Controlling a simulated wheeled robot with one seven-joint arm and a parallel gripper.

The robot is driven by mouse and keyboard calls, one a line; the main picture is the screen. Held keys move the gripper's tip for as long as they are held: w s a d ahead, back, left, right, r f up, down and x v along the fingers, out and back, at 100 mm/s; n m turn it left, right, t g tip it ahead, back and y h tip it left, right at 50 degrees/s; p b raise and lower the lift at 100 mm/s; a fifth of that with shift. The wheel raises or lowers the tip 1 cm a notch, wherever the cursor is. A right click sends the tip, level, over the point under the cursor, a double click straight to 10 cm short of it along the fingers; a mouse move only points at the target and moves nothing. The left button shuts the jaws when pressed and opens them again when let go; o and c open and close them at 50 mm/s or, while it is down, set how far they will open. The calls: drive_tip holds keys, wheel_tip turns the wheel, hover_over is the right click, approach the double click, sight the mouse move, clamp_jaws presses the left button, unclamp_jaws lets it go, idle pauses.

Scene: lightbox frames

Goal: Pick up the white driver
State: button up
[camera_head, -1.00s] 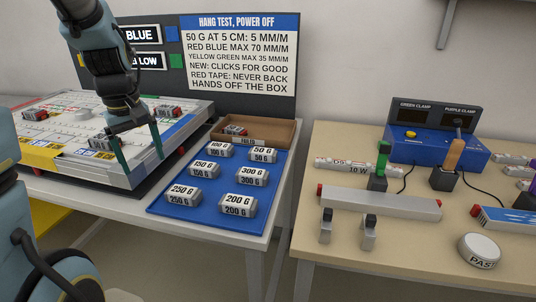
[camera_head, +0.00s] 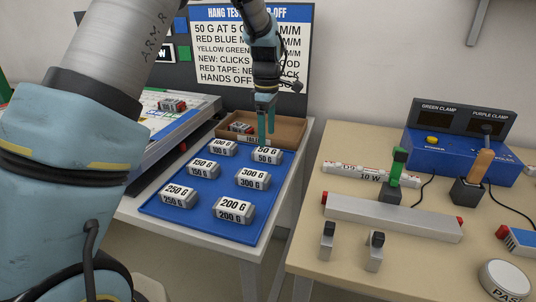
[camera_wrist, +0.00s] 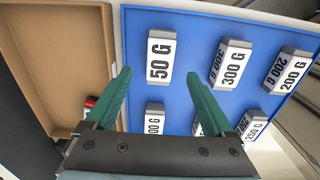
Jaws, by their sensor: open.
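A slim white bar marked "10 W" (camera_head: 365,174) with red at its left end lies on the right-hand wooden table, behind the long grey bar. It looks like the white driver, but its label is only partly legible. It is not in the wrist view. My gripper (camera_head: 266,136) is open and empty, pointing down by the 50 G weight (camera_head: 266,155), well left of the white bar. In the wrist view, the gripper's green fingers (camera_wrist: 158,75) stand apart on either side of the 50 G weight (camera_wrist: 160,57), with no visible grip on it.
Several weights stand on a blue mat (camera_head: 200,222). A brown tray (camera_head: 292,132) holds a small red-ended item. On the right table are a long grey bar (camera_head: 392,216), green lever (camera_head: 397,167), orange lever (camera_head: 481,165), blue clamp box (camera_head: 452,150) and round "PASS" button (camera_head: 503,280). A gap separates the tables.

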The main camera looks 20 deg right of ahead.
sight(267, 150)
drive_tip(key=shift+f+p, duration=1)
drive_tip(key=shift+f, duration=1.7)
clamp_jaws()
